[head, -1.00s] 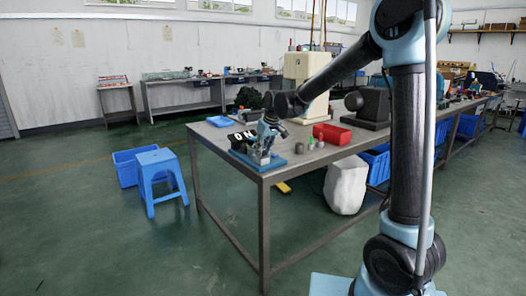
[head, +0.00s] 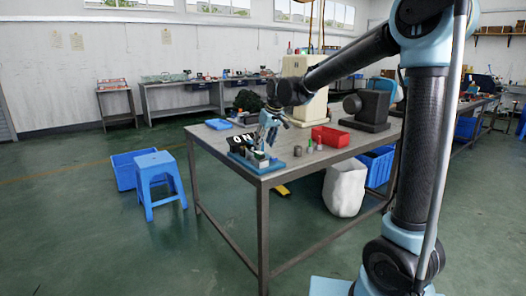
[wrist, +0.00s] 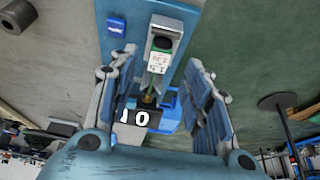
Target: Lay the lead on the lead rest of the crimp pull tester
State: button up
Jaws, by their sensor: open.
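The crimp pull tester (head: 255,160) stands on a blue base at the near left corner of the table, with a black display showing white characters. In the wrist view its blue base (wrist: 178,20), a grey unit with a dark green-edged window (wrist: 163,40) and part of the display (wrist: 136,117) show. My gripper (head: 267,138) is just above the tester. In the wrist view my gripper (wrist: 163,95) has its fingers wide apart on either side of the tester, with nothing clearly held. The lead rest is not distinct.
A red bin (head: 330,136) and small pots (head: 298,151) stand right of the tester. A blue tray (head: 218,124) lies behind it at the left. A cream machine (head: 298,85) stands behind. A blue stool (head: 158,180) is on the floor left of the table.

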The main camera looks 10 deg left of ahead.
jog(key=v, duration=0.6)
jog(key=s+d+f+m+h, duration=0.15)
jog(key=s+d, duration=0.25)
jog(key=d, duration=0.5)
jog(key=s+d+f+m, duration=0.2)
jog(key=s+d, duration=0.1)
jog(key=d, duration=0.6)
jog(key=s+d+f+m, duration=0.15)
jog(key=s+d, duration=0.25)
jog(key=d, duration=0.6)
jog(key=s+d+f+m+h, duration=0.2)
jog(key=s+d+f+m, duration=0.2)
jog(key=s+d+f, duration=1)
jog(key=s+f, duration=0.1)
jog(key=s, duration=0.2)
jog(key=shift+s+m+g, duration=0.3)
jog(key=shift+d, duration=0.1)
